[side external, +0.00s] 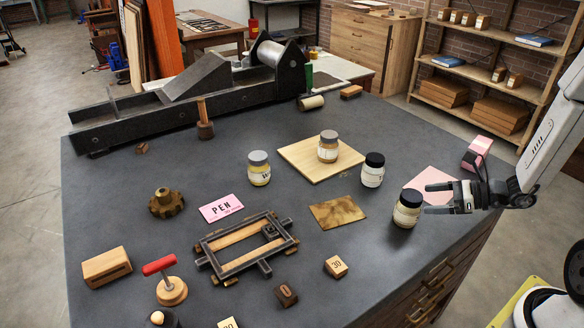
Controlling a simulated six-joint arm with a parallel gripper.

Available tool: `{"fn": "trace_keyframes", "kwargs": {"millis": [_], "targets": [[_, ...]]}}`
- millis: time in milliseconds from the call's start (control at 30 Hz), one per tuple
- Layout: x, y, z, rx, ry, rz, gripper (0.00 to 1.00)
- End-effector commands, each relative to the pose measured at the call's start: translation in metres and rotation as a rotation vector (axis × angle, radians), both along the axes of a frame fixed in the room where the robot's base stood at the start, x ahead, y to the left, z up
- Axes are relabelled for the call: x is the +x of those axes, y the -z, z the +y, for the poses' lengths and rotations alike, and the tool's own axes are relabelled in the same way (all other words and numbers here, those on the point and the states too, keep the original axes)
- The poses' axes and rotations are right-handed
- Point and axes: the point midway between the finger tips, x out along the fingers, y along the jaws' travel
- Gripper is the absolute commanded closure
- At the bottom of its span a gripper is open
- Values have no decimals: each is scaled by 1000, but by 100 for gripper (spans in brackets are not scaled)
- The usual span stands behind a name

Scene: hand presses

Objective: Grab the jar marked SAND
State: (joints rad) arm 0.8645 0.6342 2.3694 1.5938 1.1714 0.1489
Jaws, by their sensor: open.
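Several small lidded glass jars stand upright on the dark bench top; their labels are too small to read, so I cannot tell which is marked SAND. A dark-lidded jar with amber contents (406,213) stands at the right, just left of my gripper. My gripper (427,198) is open and empty, its fingers pointing left toward that jar; I cannot tell whether they touch it. A black-lidded pale jar (372,175) stands farther back. A grey-lidded jar with yellowish contents (259,173) stands left of the wooden board. Another grey-lidded jar with tan contents (328,151) stands on the board.
The wooden board (300,163) lies mid-bench, with a brass-coloured plate (338,213) in front. A pink sheet (436,180) lies behind my gripper. A metal frame (212,262), a pink PEN card (221,208) and a large press (190,95) occupy the left and back.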

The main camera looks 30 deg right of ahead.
Motion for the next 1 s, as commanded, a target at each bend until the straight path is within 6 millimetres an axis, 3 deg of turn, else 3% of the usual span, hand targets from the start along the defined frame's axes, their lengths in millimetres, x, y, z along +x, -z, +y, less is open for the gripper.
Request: {"fn": "trace_keyframes", "kwargs": {"millis": [333,800,1000], "targets": [[5,2,3,-1,0,1,0],[37,19,25,0,-2,1,0],[41,21,28,0,1,1,0]]}}
